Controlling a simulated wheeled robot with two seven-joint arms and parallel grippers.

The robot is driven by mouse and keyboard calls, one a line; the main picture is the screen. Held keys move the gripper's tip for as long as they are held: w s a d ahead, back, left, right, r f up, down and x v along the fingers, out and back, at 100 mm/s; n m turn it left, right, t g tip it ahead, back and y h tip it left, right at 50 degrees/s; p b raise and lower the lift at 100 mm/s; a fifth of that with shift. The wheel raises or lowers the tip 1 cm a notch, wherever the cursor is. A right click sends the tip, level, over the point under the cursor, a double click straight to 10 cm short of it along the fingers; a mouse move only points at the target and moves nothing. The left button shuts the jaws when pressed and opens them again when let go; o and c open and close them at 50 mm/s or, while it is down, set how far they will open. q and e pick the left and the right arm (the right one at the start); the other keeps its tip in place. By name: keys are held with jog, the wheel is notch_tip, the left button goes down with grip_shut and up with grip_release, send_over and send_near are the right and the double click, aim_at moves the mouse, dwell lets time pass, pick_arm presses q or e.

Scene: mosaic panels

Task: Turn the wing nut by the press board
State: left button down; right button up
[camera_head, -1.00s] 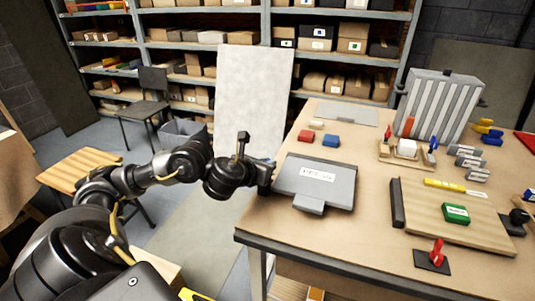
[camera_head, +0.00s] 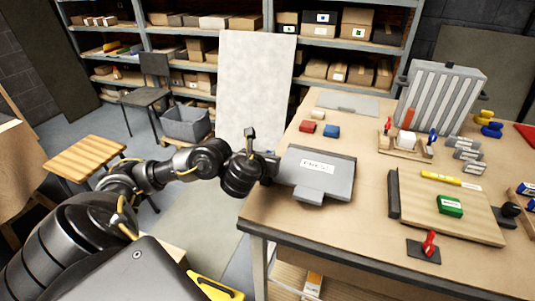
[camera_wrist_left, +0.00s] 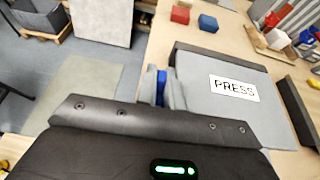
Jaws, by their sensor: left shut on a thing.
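The press board (camera_head: 330,185) is a grey slab with a white PRESS label, lying at the left edge of the table. It also fills the right of the left wrist view (camera_wrist_left: 240,115). My left gripper (camera_head: 272,168) is at the board's left side, low over the table edge. In the left wrist view its fingers (camera_wrist_left: 163,88) are shut on a small blue part, seemingly the wing nut (camera_wrist_left: 161,78), just left of the board. Most of the nut is hidden by the fingers, and the head view does not show it. My right gripper is out of view.
A red wing-shaped piece (camera_head: 429,243) stands on a black plate near the table's front. A wooden board (camera_head: 465,222) holds a green block (camera_head: 450,206). Red (camera_head: 308,127) and blue (camera_head: 332,131) blocks lie behind the press board.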

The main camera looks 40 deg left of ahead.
pick_arm(q)
jog(key=c, duration=1.5)
grip_release()
jog(key=shift+s+r, duration=0.15)
jog(key=shift+p+v, duration=5.3)
jog(key=shift+p, duration=0.25)
